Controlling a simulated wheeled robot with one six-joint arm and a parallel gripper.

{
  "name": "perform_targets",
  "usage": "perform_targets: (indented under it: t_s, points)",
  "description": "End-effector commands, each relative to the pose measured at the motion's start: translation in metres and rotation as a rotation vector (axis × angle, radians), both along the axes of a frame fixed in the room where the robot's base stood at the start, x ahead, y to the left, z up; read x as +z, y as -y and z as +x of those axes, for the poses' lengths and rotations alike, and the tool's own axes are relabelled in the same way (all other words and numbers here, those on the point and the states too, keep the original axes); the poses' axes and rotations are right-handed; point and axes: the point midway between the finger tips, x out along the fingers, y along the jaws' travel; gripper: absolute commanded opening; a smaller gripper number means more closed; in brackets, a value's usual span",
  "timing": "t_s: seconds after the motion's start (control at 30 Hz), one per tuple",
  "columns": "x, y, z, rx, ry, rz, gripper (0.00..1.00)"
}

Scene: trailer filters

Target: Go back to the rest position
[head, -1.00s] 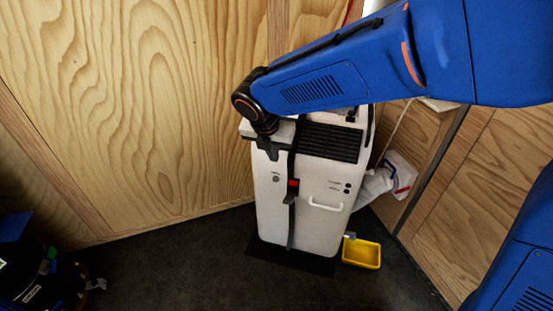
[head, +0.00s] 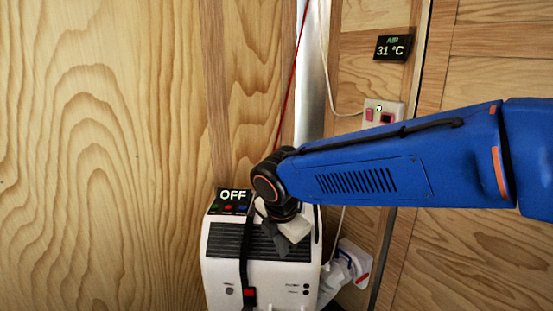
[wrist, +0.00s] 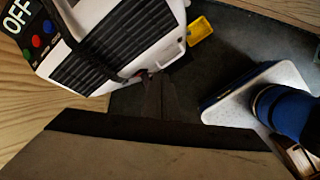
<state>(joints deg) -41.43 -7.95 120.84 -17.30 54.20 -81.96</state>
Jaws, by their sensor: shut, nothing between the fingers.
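My gripper (head: 276,240) is at the end of my blue arm, in front of the top of a white portable air unit (head: 222,273) in the head view. The fingers are shut with nothing in them. In the wrist view the dark shut fingers (wrist: 158,96) point away from the camera, over the dark floor beside the unit (wrist: 150,42). I cannot tell whether they touch the unit. The unit's panel (head: 230,200) reads OFF, and a black strap (head: 246,262) runs down its front. Its lower part is out of the head view.
A wall display (head: 392,48) reads 31 °C, above a socket (head: 383,112) with a cable. A white bag-like item (head: 352,265) is right of the unit. A yellow tray (wrist: 200,29) lies on the floor.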

Motion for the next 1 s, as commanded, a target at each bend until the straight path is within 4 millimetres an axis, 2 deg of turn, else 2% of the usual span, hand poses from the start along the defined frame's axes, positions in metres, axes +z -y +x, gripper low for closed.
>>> perform_targets:
  t_s: [0.03, 0.2, 0.5, 0.8, 1.0]
  points:
    - [0.004, 0.024, -0.003, -0.100, 0.003, 0.037, 0.00]
    - [0.011, 0.091, -0.021, -0.454, 0.005, 0.168, 0.00]
    - [0.011, 0.187, -0.073, -1.069, 0.020, 0.404, 0.00]
    - [-0.005, 0.251, -0.138, -1.672, 0.045, 0.654, 0.00]
    - [-0.019, 0.273, -0.173, -1.989, 0.058, 0.794, 0.00]
